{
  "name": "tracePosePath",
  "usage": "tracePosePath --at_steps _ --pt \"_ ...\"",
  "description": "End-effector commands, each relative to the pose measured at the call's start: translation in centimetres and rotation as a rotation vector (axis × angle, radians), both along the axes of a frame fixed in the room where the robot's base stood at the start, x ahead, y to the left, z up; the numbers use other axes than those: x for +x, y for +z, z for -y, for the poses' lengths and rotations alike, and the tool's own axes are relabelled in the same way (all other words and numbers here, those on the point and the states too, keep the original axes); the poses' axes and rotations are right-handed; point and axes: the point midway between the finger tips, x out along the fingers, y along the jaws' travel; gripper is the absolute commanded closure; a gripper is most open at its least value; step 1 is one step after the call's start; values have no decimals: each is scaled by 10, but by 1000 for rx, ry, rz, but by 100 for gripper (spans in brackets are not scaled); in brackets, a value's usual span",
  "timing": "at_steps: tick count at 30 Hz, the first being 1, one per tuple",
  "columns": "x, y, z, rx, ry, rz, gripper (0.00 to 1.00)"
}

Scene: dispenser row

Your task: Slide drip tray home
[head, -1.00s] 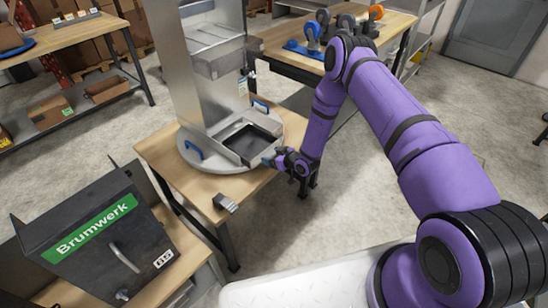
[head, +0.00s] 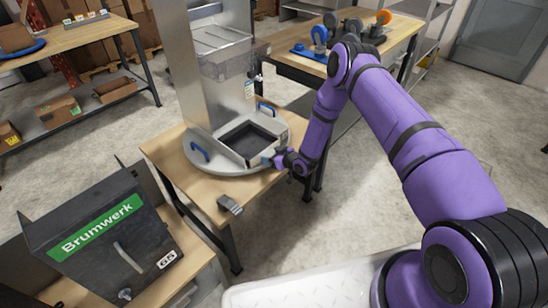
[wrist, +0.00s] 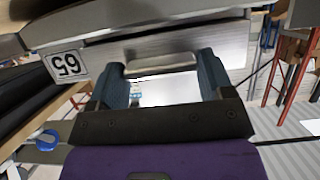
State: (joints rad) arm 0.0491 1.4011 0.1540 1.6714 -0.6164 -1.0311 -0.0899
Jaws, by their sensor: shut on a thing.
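The drip tray (head: 274,146) is a shallow metal tray with a dark inside. My gripper (head: 272,160) is at the tray's front right side. In the wrist view the two blue-grey fingers (wrist: 162,75) are at either end of a metal handle (wrist: 160,65) on the tray's front plate, shut on it. The tray's far end is partly hidden by its own walls and the dispenser.
A small grey block (head: 230,204) lies on the wooden table (head: 165,150). A dark Brumwerk box (head: 105,240) stands at front left. A bench (head: 395,40) with blue and orange parts is behind. Floor right of the table is clear.

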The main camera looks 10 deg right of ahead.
Motion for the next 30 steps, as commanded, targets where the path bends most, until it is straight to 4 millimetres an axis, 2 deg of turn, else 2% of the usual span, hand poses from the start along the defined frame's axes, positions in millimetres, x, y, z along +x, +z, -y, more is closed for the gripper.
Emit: tracePosePath --at_steps 15,16,18,19,26,30 --pt "13 0 -9 0 0 2 83" --pt "12 0 -9 0 0 1 19" --pt "12 0 -9 0 0 1 3" --pt "12 0 -9 0 0 1 0" --pt "11 0 -8 -1 0 -1 0" --pt "4 4 -2 0 0 -1 0"
